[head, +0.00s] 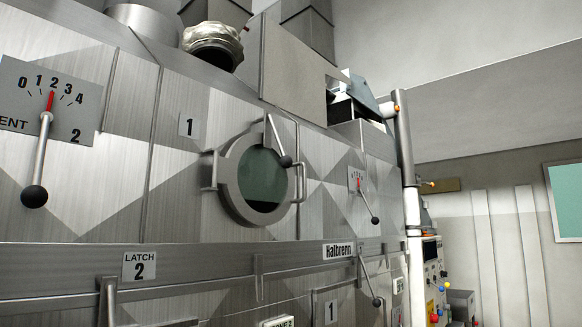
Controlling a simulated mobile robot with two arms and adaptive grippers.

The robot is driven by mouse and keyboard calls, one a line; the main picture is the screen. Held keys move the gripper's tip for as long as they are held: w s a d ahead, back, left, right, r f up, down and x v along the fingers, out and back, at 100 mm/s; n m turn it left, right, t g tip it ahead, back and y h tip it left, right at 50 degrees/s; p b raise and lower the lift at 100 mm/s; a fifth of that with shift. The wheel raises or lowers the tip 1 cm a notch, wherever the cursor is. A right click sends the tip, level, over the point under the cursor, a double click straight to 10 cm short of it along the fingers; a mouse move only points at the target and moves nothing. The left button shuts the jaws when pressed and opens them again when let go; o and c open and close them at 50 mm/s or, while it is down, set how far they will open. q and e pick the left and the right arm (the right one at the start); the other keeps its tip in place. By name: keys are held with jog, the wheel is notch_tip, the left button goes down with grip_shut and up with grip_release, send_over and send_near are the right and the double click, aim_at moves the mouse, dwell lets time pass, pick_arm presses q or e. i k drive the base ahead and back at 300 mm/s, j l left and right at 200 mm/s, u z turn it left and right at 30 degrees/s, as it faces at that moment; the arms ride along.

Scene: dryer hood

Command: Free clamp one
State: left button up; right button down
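No part in the head view carries a readable "clamp" label, so I cannot tell which one is clamp one. A plate marked 1 (188,124) is on the upper metal panel, left of a round window (262,181) with dark green glass and a grey ring. A lever with a black ball knob (285,161) crosses the ring's upper right. Another plate marked 1 (331,308) is on the lower panel, near a lever with a dark knob (376,301). Neither of my grippers is in view.
A dial plate (50,98) at left has a ball-ended lever (35,195); a smaller dial lever (375,219) is at right. A LATCH 2 plate (139,266) sits on the ledge. A crinkled duct collar (212,42) is above. A control panel (434,282) stands lower right.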

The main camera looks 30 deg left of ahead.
aim_at(286, 161)
jog(key=i+u, duration=0.25)
jog(key=i, duration=0.45)
jog(key=i+u, duration=0.25)
jog(key=i, duration=0.5)
jog(key=u, duration=0.35)
